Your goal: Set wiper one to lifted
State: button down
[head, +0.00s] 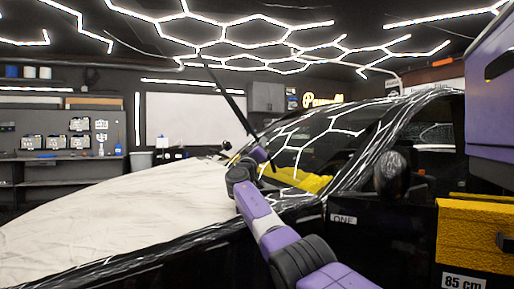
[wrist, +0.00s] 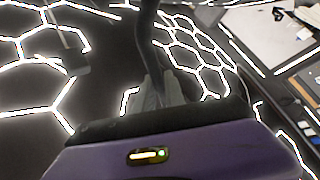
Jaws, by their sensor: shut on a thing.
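A thin black wiper (head: 229,101), which I take to be wiper one, stands up and away from the car's windshield (head: 310,137), slanting to the upper left. My purple arm reaches over the car's near side to it. My gripper (head: 259,157) is at the wiper's lower part, near the base of the glass. In the wrist view my gripper (wrist: 157,92) has its grey fingers shut on the dark wiper arm (wrist: 147,42), which runs up out of the picture. The wiper's pivot is hidden in the head view.
A pale cover (head: 130,205) lies over the hood. A label reading ONE (head: 343,218) is on the car's near side, below the side mirror (head: 391,173). Shelves (head: 65,165) line the back left wall.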

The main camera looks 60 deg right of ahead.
jog(key=shift+w+a+r, duration=0.1)
jog(key=shift+a+r, duration=0.05)
jog(key=c, duration=1.6)
grip_release()
jog(key=shift+o, duration=1)
jog(key=s+a+p, duration=0.2)
jog(key=a, duration=1)
jog(key=shift+s+a+f+p, duration=0.3)
jog(key=shift+s+a+f, duration=0.05)
